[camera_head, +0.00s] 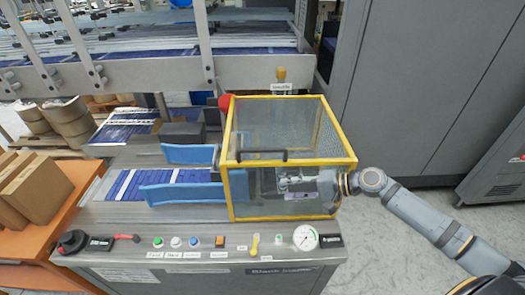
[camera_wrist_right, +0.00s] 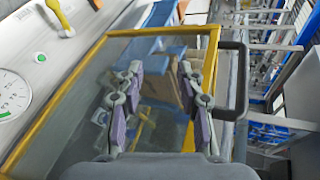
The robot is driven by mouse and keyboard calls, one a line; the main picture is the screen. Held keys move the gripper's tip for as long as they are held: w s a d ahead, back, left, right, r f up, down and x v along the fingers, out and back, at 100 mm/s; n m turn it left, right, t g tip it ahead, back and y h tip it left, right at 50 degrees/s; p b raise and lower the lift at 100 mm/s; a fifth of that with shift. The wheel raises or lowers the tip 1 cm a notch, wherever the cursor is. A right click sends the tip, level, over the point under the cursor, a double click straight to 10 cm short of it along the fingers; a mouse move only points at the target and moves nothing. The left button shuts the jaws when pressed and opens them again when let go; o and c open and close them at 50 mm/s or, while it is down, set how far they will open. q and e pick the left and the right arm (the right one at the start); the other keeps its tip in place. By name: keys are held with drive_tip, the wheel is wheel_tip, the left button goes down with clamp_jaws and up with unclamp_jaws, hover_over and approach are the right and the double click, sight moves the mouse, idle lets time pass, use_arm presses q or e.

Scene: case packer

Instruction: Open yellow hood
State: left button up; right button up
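The yellow hood (camera_head: 327,135) is a yellow-edged box with clear and mesh panels, and it sits closed on the packer. Its black handle (camera_head: 263,161) runs along the upper front edge. My right gripper (camera_head: 297,182) is at the right part of the hood's front panel, lower than the handle and to its right. In the right wrist view, the right gripper (camera_wrist_right: 160,72) is open and empty, with its purple-padded fingers apart. The handle (camera_wrist_right: 243,82) there stands to the right of both fingers, not between them. My left gripper is not in view.
The front control panel carries buttons, a yellow lever (camera_head: 255,245) and a round gauge (camera_head: 305,237). A red knob (camera_head: 226,101) is at the hood's rear left corner. Blue guides (camera_head: 185,193) lead in from the left. A grey cabinet (camera_head: 415,80) stands at the right.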

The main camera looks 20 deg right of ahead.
sight(267, 150)
drive_tip(key=w+r+m, duration=0.1)
drive_tip(key=r, duration=0.2)
drive_tip(key=w+r+m+t+y+b, duration=0.1)
drive_tip(key=w+r+m, duration=0.1)
drive_tip(key=r, duration=0.2)
drive_tip(key=w+r+m, duration=0.1)
drive_tip(key=w+r, duration=0.1)
drive_tip(key=r, duration=0.1)
drive_tip(key=shift+w+r+m+t+y, duration=0.2)
drive_tip(key=shift+m+t+y, duration=0.1)
drive_tip(key=shift+m+t, duration=0.1)
drive_tip(key=p+x, duration=0.2)
drive_tip(key=x, duration=0.4)
drive_tip(key=shift+w+a+f, duration=0.1)
drive_tip(key=shift+w+a, duration=0.05)
drive_tip(key=shift+a, duration=0.15)
drive_tip(key=shift+w+a+f, duration=0.2)
drive_tip(key=shift+w+a, duration=0.05)
drive_tip(key=shift+a, duration=0.15)
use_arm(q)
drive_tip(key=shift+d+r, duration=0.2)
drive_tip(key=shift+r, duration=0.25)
use_arm(e)
clamp_jaws()
